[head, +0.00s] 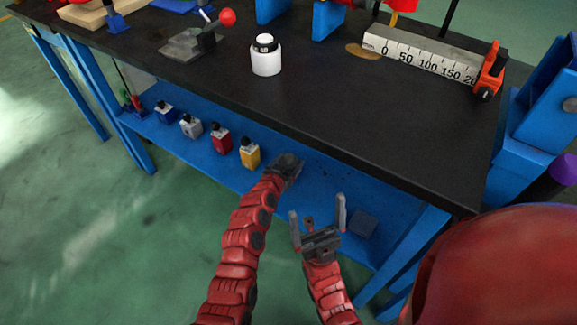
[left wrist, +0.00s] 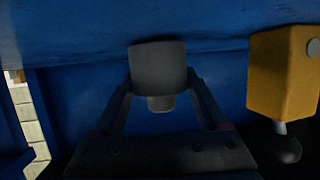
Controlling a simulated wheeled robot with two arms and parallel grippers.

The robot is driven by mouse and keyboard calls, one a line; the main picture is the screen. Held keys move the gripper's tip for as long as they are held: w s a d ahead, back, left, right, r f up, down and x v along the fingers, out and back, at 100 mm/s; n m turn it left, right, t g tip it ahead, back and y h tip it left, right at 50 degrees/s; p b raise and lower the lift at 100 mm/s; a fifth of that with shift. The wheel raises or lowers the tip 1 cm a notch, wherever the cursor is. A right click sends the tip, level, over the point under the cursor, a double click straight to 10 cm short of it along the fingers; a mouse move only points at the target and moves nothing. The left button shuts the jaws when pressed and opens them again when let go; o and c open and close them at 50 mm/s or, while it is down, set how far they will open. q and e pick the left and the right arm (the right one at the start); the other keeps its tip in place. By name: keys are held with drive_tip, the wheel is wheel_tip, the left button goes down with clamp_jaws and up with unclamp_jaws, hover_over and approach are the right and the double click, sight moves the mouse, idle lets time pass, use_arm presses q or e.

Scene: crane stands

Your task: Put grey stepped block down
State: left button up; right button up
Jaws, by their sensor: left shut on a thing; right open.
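The grey stepped block (left wrist: 158,65) is between the fingers of my left gripper (left wrist: 158,85), a wide part with a narrower step. My left gripper is shut on it. In the head view my left gripper (head: 289,162) is at the front edge of the black table, over the blue lower shelf (head: 205,160), right of the yellow block (head: 249,153). The held block can hardly be made out there. I cannot tell whether it touches the shelf. My right gripper (head: 319,213) is open and empty, lower and to the right, its fingers pointing up in the picture.
The yellow block also shows in the left wrist view (left wrist: 280,75), close beside the held block. A red block (head: 220,138), a grey one (head: 190,125) and a blue one (head: 164,111) stand farther left. A dark square piece (head: 363,223) is on the shelf's right. The black tabletop (head: 330,120) overhangs.

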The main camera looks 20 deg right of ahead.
use_arm(q)
drive_tip(key=shift+f, duration=0.1)
drive_tip(key=shift+f, duration=0.15)
drive_tip(key=o, duration=1.3)
